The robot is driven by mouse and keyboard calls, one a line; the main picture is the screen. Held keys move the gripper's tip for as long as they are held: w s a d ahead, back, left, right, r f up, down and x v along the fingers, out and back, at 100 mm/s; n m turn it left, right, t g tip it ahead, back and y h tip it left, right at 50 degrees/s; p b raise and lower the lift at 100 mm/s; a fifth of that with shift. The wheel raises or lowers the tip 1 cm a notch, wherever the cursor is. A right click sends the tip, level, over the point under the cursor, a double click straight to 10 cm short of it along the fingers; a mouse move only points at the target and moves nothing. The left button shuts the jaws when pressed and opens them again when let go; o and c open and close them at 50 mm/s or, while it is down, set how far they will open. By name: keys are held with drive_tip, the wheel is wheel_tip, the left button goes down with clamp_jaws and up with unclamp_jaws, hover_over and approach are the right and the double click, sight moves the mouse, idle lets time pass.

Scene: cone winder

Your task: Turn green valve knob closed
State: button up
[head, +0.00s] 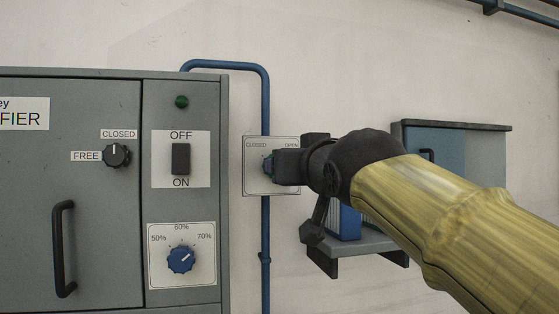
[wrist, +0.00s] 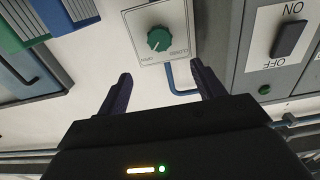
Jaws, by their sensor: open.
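The green valve knob (wrist: 159,39) sits on a pale plate (wrist: 150,17) labelled OPEN and CLOSED in the wrist view. Its pale mark seems to lie nearer the OPEN label, but it is small. My gripper (wrist: 161,79) is open, with its two dark fingers apart. In that picture the knob lies beyond the fingertips, between their lines; nothing is held. In the head view my gripper (head: 274,166) is in front of the plate (head: 254,184), whose CLOSED label is left and OPEN right.
A grey cabinet (head: 75,210) with a black switch (head: 181,159), a blue dial (head: 180,260) and a handle (head: 63,248) stands left of the plate. A blue pipe (head: 265,225) runs down the wall. A shelf (head: 365,243) with blue items is at right.

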drive_tip(key=p+x, duration=0.6)
drive_tip(key=x, duration=0.8)
drive_tip(key=c, duration=1)
